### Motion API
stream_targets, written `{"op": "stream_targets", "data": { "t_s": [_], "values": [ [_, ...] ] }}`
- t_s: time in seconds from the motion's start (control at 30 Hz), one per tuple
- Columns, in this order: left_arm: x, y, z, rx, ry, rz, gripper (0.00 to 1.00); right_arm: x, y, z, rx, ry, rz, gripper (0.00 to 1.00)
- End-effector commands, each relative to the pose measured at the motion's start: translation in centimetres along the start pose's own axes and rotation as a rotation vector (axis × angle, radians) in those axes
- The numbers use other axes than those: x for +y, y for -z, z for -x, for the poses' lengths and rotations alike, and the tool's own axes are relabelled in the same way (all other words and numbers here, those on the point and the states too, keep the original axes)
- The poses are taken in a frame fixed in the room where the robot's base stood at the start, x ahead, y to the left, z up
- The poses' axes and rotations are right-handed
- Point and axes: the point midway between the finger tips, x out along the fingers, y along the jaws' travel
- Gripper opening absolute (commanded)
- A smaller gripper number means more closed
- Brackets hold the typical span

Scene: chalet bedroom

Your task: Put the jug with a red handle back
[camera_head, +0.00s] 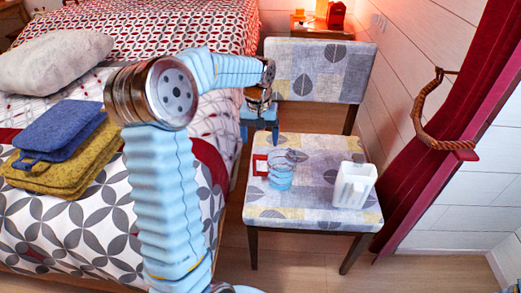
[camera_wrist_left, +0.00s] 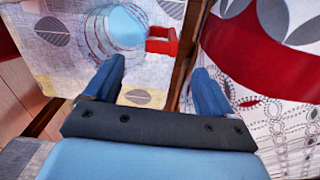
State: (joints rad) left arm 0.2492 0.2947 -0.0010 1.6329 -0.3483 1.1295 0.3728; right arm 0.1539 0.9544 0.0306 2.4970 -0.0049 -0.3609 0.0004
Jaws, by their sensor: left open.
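The clear bluish jug (camera_head: 281,172) with a red handle (camera_head: 260,165) stands on the patterned chair seat (camera_head: 315,207), its handle towards the bed. In the left wrist view the jug (camera_wrist_left: 118,32) and its red handle (camera_wrist_left: 162,40) show at the top, beyond the fingertips. My left gripper (camera_head: 260,132) is open and empty, above the back left part of the seat, apart from the jug. Its two blue fingers (camera_wrist_left: 158,80) show spread in the wrist view. My right gripper is not in view.
A white container (camera_head: 354,185) stands on the seat to the right of the jug. The chair backrest (camera_head: 318,70) rises behind. The bed (camera_head: 75,220) with folded blue and yellow cloths (camera_head: 62,140) is on the left. A red curtain (camera_head: 445,110) hangs on the right.

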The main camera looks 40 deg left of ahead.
Motion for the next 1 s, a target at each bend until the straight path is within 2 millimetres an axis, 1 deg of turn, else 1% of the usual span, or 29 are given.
{"op": "stream_targets", "data": {
  "t_s": [0.03,0.1,0.27,1.0],
  "values": [
    [0.1,0.0,0.9,0.002,0.000,-0.001,0.84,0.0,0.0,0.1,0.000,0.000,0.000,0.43],
    [0.0,0.1,1.9,0.002,0.000,0.000,0.84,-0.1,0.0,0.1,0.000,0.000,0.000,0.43],
    [0.0,0.0,3.0,0.000,0.000,0.000,0.84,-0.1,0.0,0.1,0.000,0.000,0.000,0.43],
    [0.0,0.0,3.0,-0.001,0.000,0.000,0.84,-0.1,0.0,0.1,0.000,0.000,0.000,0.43]
  ]
}}
